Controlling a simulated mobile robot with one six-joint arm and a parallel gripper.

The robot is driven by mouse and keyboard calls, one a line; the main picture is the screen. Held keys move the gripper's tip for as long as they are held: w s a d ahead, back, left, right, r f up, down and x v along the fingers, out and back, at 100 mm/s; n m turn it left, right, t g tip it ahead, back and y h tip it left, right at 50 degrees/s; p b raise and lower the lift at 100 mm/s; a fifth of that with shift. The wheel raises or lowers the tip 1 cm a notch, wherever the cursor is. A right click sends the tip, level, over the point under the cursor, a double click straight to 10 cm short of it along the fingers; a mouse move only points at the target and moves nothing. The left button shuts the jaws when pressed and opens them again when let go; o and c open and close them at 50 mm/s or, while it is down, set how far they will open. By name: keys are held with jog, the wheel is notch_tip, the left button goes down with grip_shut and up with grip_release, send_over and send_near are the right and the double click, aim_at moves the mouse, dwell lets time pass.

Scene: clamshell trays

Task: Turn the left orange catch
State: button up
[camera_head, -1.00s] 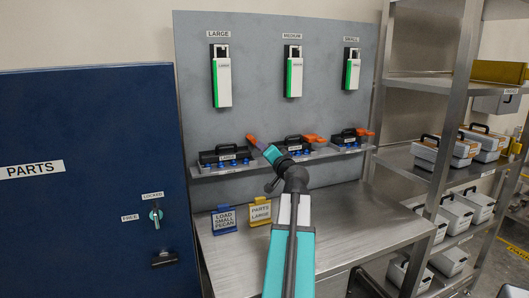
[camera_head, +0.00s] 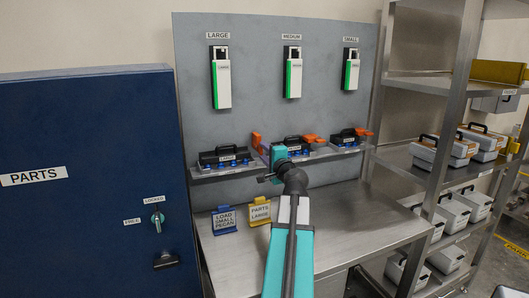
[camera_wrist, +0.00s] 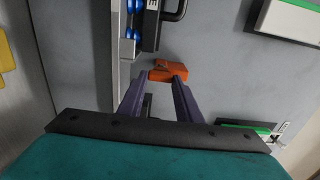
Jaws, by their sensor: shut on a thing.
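The left orange catch (camera_head: 256,141) stands on the wall shelf between the black LARGE tray (camera_head: 222,158) and the MEDIUM tray (camera_head: 293,145). It looks nearly upright. In the wrist view the catch (camera_wrist: 168,70) is an orange block between the tips of my two purple fingers. My gripper (camera_wrist: 168,77) is shut on it. In the head view my gripper (camera_head: 264,147) reaches the catch from the right, and my teal wrist partly hides the shelf there.
More orange catches stand beside the MEDIUM tray (camera_head: 313,138) and the SMALL tray (camera_head: 348,137). Green-and-white dispensers (camera_head: 222,80) hang above on the grey panel. A blue sign (camera_head: 225,219) and a yellow sign (camera_head: 261,211) stand on the bench. The bench's right side is clear.

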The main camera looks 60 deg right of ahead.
dwell(0.3)
jog(key=o, duration=1)
jog(key=shift+o, duration=0.2)
jog(key=shift+s, duration=0.1)
jog(key=b+v, duration=1)
jog(key=v, duration=0.3)
jog(key=shift+s+a, duration=0.2)
jog(key=shift+a, duration=0.05)
dwell(0.7)
